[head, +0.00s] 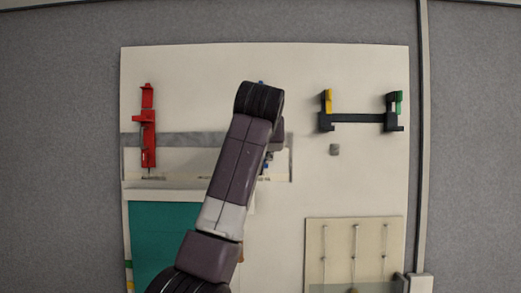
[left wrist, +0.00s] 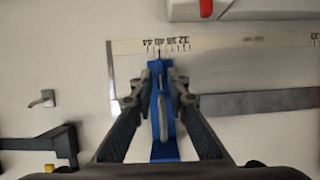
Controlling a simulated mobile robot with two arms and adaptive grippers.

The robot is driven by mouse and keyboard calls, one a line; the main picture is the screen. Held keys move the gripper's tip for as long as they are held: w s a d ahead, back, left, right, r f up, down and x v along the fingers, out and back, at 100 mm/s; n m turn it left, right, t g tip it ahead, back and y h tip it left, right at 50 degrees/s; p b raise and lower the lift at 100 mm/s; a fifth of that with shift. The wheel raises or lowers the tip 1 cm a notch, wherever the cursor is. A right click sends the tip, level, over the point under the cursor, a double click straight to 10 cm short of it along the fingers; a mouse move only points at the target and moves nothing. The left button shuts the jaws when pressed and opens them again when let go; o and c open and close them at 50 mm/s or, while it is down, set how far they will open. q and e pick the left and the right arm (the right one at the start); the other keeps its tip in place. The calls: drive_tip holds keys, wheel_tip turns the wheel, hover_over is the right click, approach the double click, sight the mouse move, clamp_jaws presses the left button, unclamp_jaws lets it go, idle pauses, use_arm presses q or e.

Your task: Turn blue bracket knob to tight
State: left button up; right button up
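The blue bracket (left wrist: 160,140) is a long blue strip on the wall panel, upright in the left wrist view. Its knob (left wrist: 162,104) looks like a thin greyish-blue lever standing out at its middle. My left gripper (left wrist: 160,82) is open, with one finger on each side of the bracket and the knob between them. I see gaps beside the knob, but depth is hard to judge. In the head view my arm hides the gripper and most of the bracket. My right gripper is not in view.
A red bracket (head: 148,130) hangs at the panel's left. A black holder (head: 360,117) with yellow and green pieces is at the upper right, a small grey knob (head: 334,149) below it. A printed scale strip (left wrist: 205,45) lies by the bracket's end. A cord board (head: 312,250) is lower right.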

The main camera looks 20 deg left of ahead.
use_arm(q)
drive_tip(key=v, duration=0.9)
drive_tip(key=shift+s+d, duration=0.2)
drive_tip(key=shift+s, duration=0.2)
